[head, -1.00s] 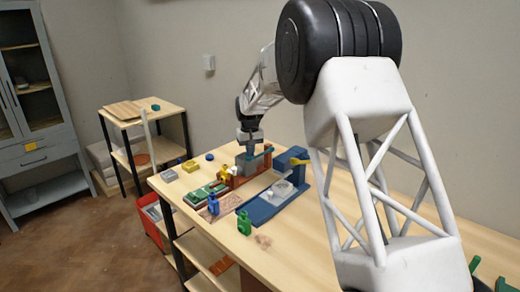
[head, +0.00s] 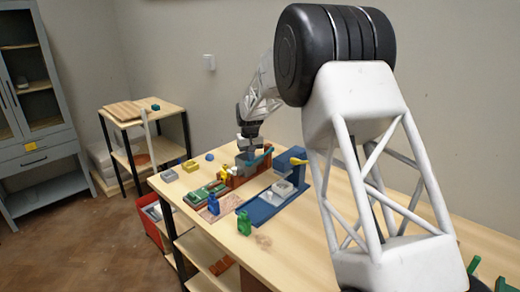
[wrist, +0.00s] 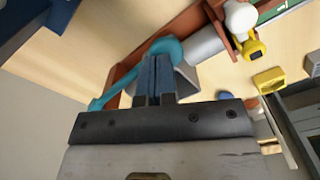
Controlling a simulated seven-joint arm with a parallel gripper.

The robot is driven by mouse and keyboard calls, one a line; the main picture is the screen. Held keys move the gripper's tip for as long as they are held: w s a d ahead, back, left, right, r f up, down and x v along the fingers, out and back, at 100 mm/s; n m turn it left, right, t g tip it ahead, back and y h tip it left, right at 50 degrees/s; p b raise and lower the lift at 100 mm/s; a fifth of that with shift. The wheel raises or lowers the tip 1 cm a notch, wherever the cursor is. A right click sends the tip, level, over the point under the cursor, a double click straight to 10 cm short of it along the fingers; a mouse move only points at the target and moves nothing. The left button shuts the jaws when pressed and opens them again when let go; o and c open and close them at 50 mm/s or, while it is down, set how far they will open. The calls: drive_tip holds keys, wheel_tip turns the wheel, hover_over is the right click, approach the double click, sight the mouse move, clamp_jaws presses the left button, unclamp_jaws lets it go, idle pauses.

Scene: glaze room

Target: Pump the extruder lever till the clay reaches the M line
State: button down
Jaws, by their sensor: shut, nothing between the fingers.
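The extruder (head: 236,181) is a red-brown frame on the table. In the wrist view its frame (wrist: 126,78) holds a grey barrel (wrist: 203,46). A teal lever (wrist: 112,93) with a rounded end crosses close to my fingers; it also shows in the head view (head: 266,153). My gripper (wrist: 155,62) is shut and empty, its fingertips beside the lever; I cannot tell whether they touch. In the head view my gripper (head: 247,146) is over the extruder. A white rounded piece (wrist: 240,17) shows past the barrel; I cannot tell whether it is clay. No M line is readable.
A green board (head: 207,193) lies in front of the extruder. A blue device (head: 270,203) with a yellow handle (head: 299,161) stands to its right. Yellow blocks lie at the far left.

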drive_tip(key=shift+f, duration=1.1)
drive_tip(key=shift+r, duration=0.15)
wheel_tip(320, 180, up, 10)
idle(1.4)
drive_tip(key=shift+r, duration=0.25)
idle(0.4)
drive_tip(key=shift+r, duration=2.35)
